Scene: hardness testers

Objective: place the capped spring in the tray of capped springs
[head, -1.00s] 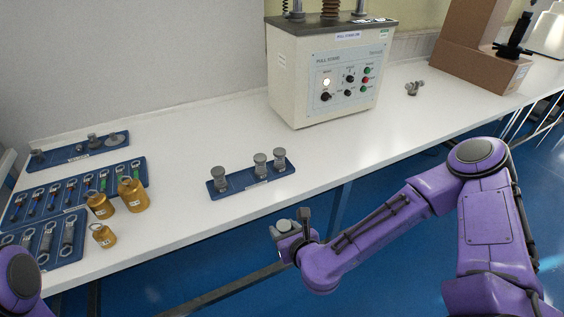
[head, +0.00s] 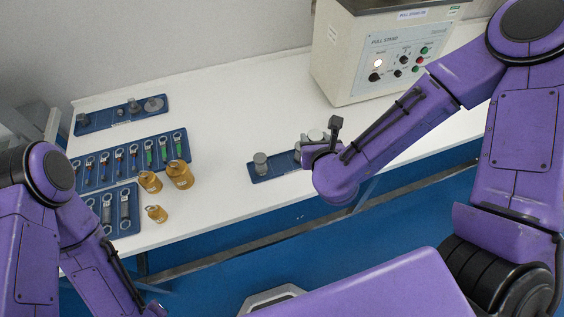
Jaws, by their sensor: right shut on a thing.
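The small blue tray of capped springs (head: 282,172) lies near the front edge of the bench, partly hidden behind my right gripper. A grey capped spring (head: 261,163) stands upright at its left end. More grey capped-spring shapes show at its right end, partly covered. My right gripper (head: 316,146) is over the right part of the tray. It is shut on a grey capped spring (head: 315,135); I cannot tell whether this touches the tray. My left arm is at the lower left, and its gripper is out of view.
Blue trays with hooked springs (head: 130,160) and grey cylinders (head: 109,227) lie to the left. Several brass weights (head: 180,175) stand beside them. A pull stand (head: 372,62) stands behind my right forearm. The bench between weights and small tray is clear.

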